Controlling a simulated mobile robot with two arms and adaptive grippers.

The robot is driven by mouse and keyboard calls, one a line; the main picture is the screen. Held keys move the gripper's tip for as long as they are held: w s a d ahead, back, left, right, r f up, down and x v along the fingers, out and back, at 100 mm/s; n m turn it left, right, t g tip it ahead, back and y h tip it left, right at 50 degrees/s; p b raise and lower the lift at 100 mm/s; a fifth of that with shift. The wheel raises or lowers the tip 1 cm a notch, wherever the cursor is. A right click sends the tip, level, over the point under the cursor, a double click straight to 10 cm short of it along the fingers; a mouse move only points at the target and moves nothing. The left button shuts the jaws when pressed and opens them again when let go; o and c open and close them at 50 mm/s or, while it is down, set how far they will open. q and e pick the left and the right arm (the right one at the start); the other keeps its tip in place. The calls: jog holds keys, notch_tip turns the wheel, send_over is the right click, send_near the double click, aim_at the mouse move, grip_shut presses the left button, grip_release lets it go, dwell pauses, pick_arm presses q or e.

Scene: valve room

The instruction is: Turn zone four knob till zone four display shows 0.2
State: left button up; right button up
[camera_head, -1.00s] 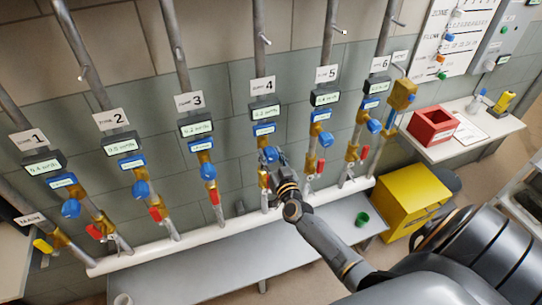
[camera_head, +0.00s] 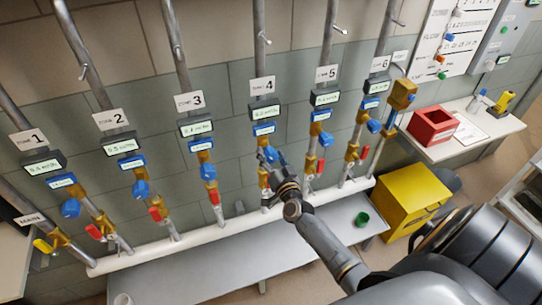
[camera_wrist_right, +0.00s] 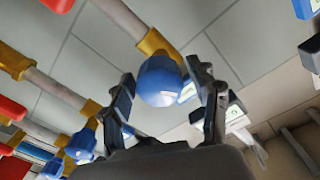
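The zone four pipe carries a sign "4" (camera_head: 262,86), a small display (camera_head: 265,112) and a blue label below it. The display's digits are too small to read surely. The zone four knob is blue and mostly covered by my right gripper (camera_head: 271,160) in the head view. In the right wrist view the blue knob (camera_wrist_right: 160,82) sits between the two fingers of my right gripper (camera_wrist_right: 165,88). The fingers are spread, one on each side, with a narrow gap showing at the right finger. My left gripper is not in view.
Neighbouring pipes carry similar knobs, such as zone three's (camera_head: 208,172) and zone five's (camera_head: 325,139), plus red levers. A white horizontal pipe (camera_head: 205,235) and a grey bench (camera_head: 215,272) run below. A yellow box (camera_head: 410,195) and a red bin (camera_head: 433,126) stand at right.

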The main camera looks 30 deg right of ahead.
jog(key=shift+s, duration=0.15)
jog(key=v, duration=1.1)
jog(key=shift+s, duration=0.4)
jog(key=shift+a, duration=0.15)
jog(key=s+a+f+n+g+y+b, duration=0.1)
jog(key=s+a+f+n+g+y, duration=0.2)
jog(key=f, duration=0.7)
jog(key=s+a+f+n+g+b, duration=0.1)
jog(key=s+a+f+g, duration=0.3)
jog(key=f, duration=0.7)
jog(key=s+a+f+n+g+y+b, duration=0.15)
jog(key=s+f, duration=0.35)
jog(key=f, duration=0.5)
jog(key=s+f+n+g, duration=0.1)
jog(key=s+f+g, duration=0.1)
jog(key=s+f, duration=0.4)
jog(key=s+a+f+n+g+b, duration=0.1)
jog(key=s+f, duration=0.5)
jog(key=s, duration=0.6)
jog(key=s+a+f+n+g, duration=0.1)
jog(key=s+f+n+g, duration=0.2)
jog(key=s, duration=0.6)
notch_tip(320, 180, down, 3)
jog(key=shift+s+r+g, duration=0.1)
jog(key=shift+s+g, duration=0.15)
jog(key=shift+g, duration=0.7)
jog(key=shift+n, duration=0.25)
